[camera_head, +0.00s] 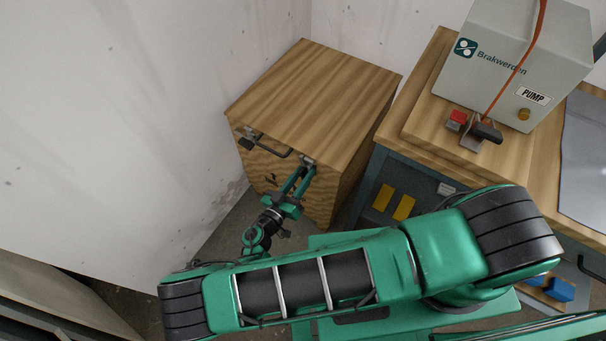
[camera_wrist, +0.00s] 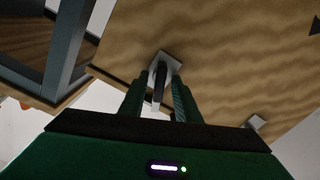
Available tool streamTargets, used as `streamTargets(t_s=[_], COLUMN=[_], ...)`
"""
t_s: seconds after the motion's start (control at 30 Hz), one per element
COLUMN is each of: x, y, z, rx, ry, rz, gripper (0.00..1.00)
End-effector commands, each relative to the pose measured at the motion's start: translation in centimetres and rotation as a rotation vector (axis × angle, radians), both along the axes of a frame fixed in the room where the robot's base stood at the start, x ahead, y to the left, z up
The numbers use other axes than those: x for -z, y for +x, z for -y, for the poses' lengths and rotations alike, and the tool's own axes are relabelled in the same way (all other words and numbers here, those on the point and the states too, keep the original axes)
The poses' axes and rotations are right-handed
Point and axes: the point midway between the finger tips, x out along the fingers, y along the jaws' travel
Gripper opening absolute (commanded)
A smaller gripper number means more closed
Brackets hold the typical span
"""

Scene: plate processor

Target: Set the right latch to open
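The right latch (camera_head: 308,160) is a small grey metal fitting at the upper front edge of the wooden box. In the wrist view it shows as a pale plate with a dark lever (camera_wrist: 160,78). My gripper (camera_head: 299,177) reaches the box front at this latch. In the wrist view, its two green fingers (camera_wrist: 158,103) stand on either side of the lever, with narrow gaps visible, so it looks open. Whether a finger touches the lever is unclear. The left latch (camera_head: 247,132) has a dark grip and sits near the box's left corner.
The wooden box (camera_head: 315,90) stands against white walls. A dark bar handle (camera_head: 275,151) lies between the latches. To the right, a workbench (camera_head: 416,106) bears a grey pump unit (camera_head: 515,70) with a red switch (camera_head: 457,118). The box top is clear.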

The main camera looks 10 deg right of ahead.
Motion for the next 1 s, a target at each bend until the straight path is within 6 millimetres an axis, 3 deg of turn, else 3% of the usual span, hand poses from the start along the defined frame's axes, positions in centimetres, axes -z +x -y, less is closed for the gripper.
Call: streamTargets(t_s=[0.27, 0.4, 0.43, 1.0], x=[0.01, 0.01, 0.01, 0.08], y=[0.13, 0.13, 0.14, 0.28], z=[0.12, 0.12, 0.13, 0.05], rx=[0.0, 0.0, 0.0, 0.0], ry=[0.001, 0.001, 0.001, -0.124], rz=[-0.001, -0.001, -0.001, -0.1], gripper=[0.3, 0.01, 0.0, 0.0])
